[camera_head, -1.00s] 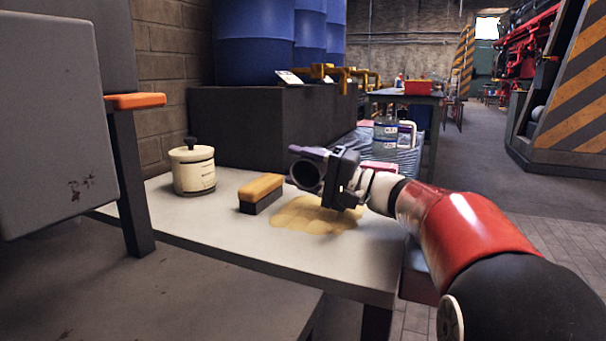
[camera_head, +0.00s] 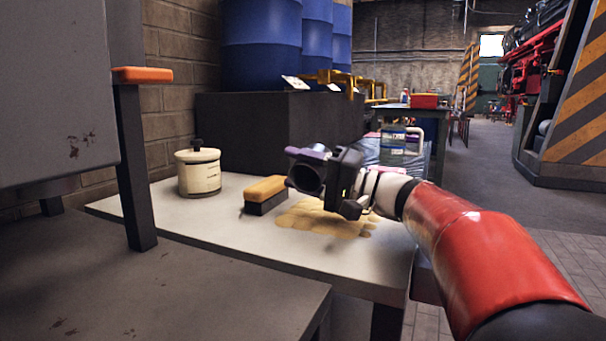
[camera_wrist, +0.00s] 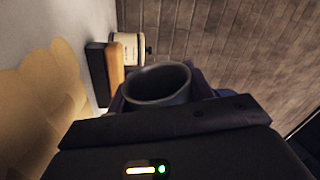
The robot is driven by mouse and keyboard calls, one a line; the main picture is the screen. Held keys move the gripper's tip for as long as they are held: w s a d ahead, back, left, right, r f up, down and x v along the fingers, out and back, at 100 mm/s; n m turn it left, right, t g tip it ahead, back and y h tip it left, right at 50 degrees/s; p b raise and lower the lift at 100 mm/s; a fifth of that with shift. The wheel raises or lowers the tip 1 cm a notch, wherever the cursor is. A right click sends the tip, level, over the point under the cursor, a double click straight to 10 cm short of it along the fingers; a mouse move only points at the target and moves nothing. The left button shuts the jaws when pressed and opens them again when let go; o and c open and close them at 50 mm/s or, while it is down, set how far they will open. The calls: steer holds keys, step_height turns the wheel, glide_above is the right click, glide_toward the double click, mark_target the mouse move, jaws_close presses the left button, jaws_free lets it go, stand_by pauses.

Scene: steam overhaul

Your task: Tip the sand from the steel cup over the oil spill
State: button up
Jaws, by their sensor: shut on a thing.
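My gripper (camera_head: 332,172) is shut on the dark steel cup (camera_head: 305,178) and holds it above the table. The cup lies tipped on its side, its round mouth towards the head camera. Its inside looks dark, with no sand that I can make out; the wrist view also shows the cup's rim (camera_wrist: 158,84) between my fingers. A tan, lumpy-edged patch (camera_head: 318,220) spreads on the pale table below and in front of the cup. The patch also fills the left of the wrist view (camera_wrist: 40,115). I cannot tell how much of it is sand or oil.
A brush (camera_head: 265,194) with a yellow-orange back stands left of the patch. A cream lidded pot (camera_head: 198,172) stands farther left. A clear jug (camera_head: 400,142) is behind my arm. A grey cabinet with an orange handle (camera_head: 142,75) is close at left. The table's front strip is bare.

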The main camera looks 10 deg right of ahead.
steer(key=shift+s+a+r, duration=0.15)
steer(key=shift+s+a, duration=0.05)
steer(key=shift+s, duration=0.1)
steer(key=shift+w+d+r+m+t+h+p, duration=0.1)
steer(key=shift+w+d+m+t+p, duration=0.1)
steer(key=shift+m+p, duration=0.55)
steer(key=shift+w+d+m+t+h+p, duration=0.1)
steer(key=shift+w+m+t+p, duration=0.1)
steer(key=shift+m+p, duration=0.5)
steer(key=shift+w+d+r+m+t+h+p, duration=0.15)
steer(key=shift+m+p, duration=0.3)
steer(key=shift+m, duration=0.6)
steer(key=shift+w+d+m+t+h+p, duration=0.1)
steer(key=shift+w+m+t+h+p, duration=0.1)
steer(key=shift+m+p, duration=0.6)
steer(key=shift+w+d+m+t+h+p, duration=0.15)
steer(key=shift+m+p, duration=0.4)
steer(key=shift+m, duration=0.3)
steer(key=shift+w+d+m+t+h+p, duration=0.1)
steer(key=shift+w+m+t+p, duration=0.1)
steer(key=shift+m+p, duration=0.6)
steer(key=shift+r+m, duration=0.1)
steer(key=shift+m, duration=0.15)
steer(key=shift+r+m+t+h+p, duration=0.15)
steer(key=shift+r+m+h+p, duration=0.15)
steer(key=shift+m+p, duration=0.9)
steer(key=shift+r+m+t+h+p, duration=0.25)
steer(key=shift+m+p, duration=0.65)
steer(key=shift+p, duration=0.45)
